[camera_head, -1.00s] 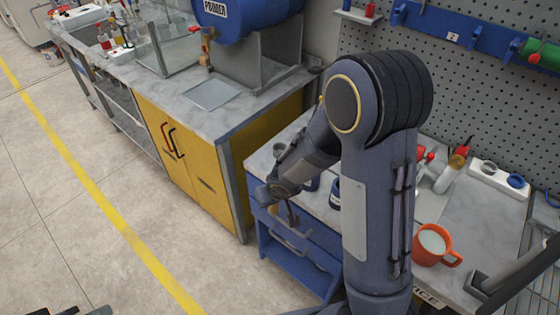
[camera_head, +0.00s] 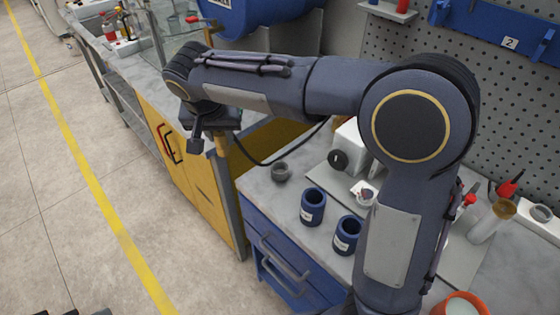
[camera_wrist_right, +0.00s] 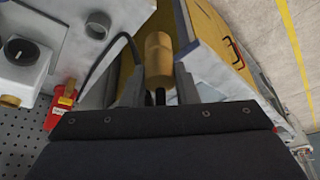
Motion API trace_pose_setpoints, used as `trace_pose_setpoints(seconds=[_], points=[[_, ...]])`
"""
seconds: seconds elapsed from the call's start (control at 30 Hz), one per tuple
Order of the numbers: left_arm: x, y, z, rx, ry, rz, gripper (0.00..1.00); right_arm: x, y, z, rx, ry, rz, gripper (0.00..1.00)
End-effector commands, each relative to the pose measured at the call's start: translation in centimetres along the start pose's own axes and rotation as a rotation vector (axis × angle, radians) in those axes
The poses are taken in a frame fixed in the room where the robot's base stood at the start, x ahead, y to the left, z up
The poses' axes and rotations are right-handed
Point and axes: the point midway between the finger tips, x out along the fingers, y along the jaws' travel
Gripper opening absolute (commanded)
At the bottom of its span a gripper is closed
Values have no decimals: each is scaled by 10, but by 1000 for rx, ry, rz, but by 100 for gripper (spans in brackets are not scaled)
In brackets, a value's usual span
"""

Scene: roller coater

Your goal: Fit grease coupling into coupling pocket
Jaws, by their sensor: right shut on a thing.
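The grease coupling, which I take to be the tan-brass cylinder (camera_wrist_right: 158,60), is held between the two fingers of my right gripper (camera_wrist_right: 158,88) in the right wrist view. A dark hose runs close by it. In the head view the right gripper (camera_head: 209,143) hangs from my arm in front of the yellow cabinet, with the coupling (camera_head: 221,146) showing partly below it. The hose leads from there towards a white unit (camera_head: 345,145) on the bench. I cannot make out the coupling pocket for sure. My left gripper is not in view.
Two blue cups (camera_head: 313,207) and a small grey ring (camera_head: 281,172) stand on the near bench (camera_head: 262,188). An orange mug (camera_head: 461,305) is at lower right. The yellow cabinet (camera_head: 190,170) is beside the gripper. The floor (camera_head: 60,220) at left is clear.

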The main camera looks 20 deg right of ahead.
Motion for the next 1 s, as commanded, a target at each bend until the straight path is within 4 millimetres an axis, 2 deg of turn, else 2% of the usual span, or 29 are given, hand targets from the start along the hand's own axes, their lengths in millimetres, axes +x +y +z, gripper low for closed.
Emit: trace_pose_setpoints(seconds=[0.07, 0.17, 0.47, 0.6, 0.73, 1.0], points=[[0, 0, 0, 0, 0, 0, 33, -7, 0, 0, 8, 1, 4, 0], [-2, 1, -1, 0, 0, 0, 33, -5, 11, -3, 15, 0, 9, 0], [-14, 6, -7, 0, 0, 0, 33, 34, 77, -17, 18, -3, 12, 0], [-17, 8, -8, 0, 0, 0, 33, 63, 100, -16, 13, -4, 13, 0], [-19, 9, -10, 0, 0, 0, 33, 83, 114, -15, 14, -3, 11, 0], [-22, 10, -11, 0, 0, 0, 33, 104, 129, -13, 11, -3, 11, 0]])
